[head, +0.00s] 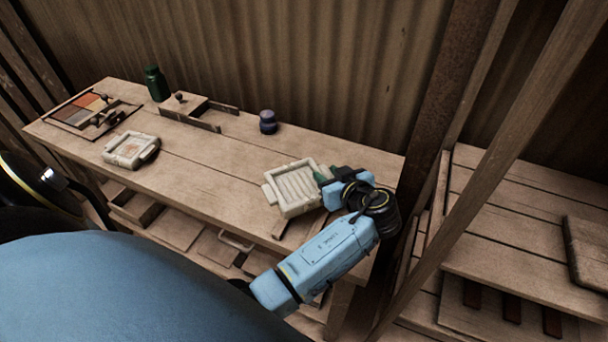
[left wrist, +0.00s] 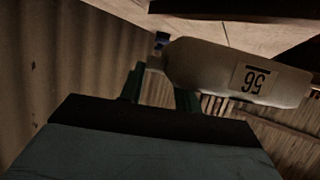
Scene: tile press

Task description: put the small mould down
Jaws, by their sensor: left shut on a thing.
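A pale mould (head: 293,190), a shallow ribbed tray with raised rims and side lugs, is at the right part of the bench in the head view. My left gripper (head: 323,176) is shut on its right side with dark green fingers. In the left wrist view the mould (left wrist: 225,70) shows as a pale block with a label that reads 56 upside down, beside the fingers of my gripper (left wrist: 161,88). I cannot tell whether the mould touches the bench top. A second pale mould (head: 130,149) lies on the bench at the left. My right gripper is not in view.
The wooden bench (head: 215,173) is bare between the two moulds. Behind stand a purple pot (head: 267,122), a wooden fixture (head: 190,113), a green bottle (head: 156,84) and a tray of coloured pieces (head: 83,112). A rusty post (head: 440,110) rises close to the right end.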

